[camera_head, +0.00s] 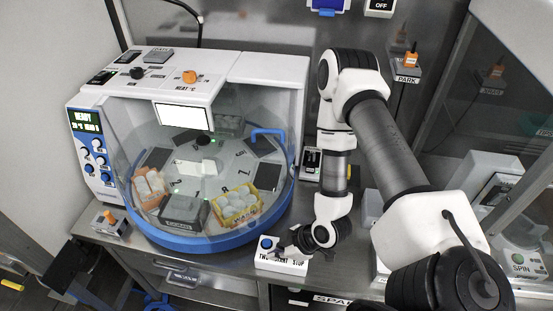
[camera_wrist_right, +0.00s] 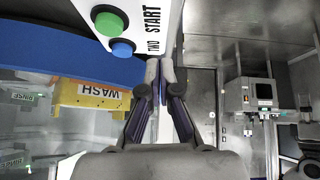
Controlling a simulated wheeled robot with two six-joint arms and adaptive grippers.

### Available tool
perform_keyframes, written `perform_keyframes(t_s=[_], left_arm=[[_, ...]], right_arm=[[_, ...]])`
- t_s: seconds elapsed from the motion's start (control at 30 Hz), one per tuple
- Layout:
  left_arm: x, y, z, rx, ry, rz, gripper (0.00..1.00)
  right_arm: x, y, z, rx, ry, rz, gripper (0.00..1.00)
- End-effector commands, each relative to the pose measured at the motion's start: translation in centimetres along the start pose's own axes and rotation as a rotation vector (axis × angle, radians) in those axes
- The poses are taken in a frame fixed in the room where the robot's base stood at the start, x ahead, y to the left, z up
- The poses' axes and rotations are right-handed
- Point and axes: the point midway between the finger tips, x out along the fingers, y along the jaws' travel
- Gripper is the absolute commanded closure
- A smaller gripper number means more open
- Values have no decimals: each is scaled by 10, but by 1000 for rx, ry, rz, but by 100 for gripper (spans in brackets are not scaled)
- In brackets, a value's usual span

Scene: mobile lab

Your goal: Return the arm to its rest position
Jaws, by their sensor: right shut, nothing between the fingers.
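My right arm (camera_head: 395,140) reaches in from the right and bends down to the bench front. Its gripper (camera_head: 280,250) is at the white button box marked START (camera_head: 268,262), and it hides part of the box top. In the right wrist view the gripper (camera_wrist_right: 160,72) is shut and empty, with its fingertips beside the box's lettered face (camera_wrist_right: 150,22). That face carries a green button (camera_wrist_right: 109,24) and a blue button (camera_wrist_right: 122,48). I cannot tell whether the fingertips touch the box. My left gripper is in neither view.
A washer-like machine with a clear round cover and blue rim (camera_head: 200,244) stands at the left. A yellow WASH basket (camera_head: 254,207) is inside it. A PARK switch (camera_head: 407,72) is on the back wall. A glass cabinet with a SPIN unit (camera_head: 520,262) is at the right.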

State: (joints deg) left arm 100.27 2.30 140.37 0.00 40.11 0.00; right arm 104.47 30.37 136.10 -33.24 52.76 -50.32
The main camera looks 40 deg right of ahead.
Motion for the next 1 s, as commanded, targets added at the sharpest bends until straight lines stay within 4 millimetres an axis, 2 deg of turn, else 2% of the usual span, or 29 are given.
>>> perform_keyframes(t_s=[0.47, 0.67, 0.87, 0.9, 1.0], left_arm=[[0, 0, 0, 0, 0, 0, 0], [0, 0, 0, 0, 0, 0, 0], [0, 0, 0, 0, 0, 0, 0], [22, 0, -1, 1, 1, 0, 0], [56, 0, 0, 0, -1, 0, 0]], right_arm=[[3, -11, 8, 92, -72, -19, 100], [3, -47, 39, 400, -327, -8, 100], [-16, -84, 78, 774, -616, 174, 100], [1, -86, 93, 800, -623, 189, 100], [28, -87, 111, 799, -616, 185, 100]])
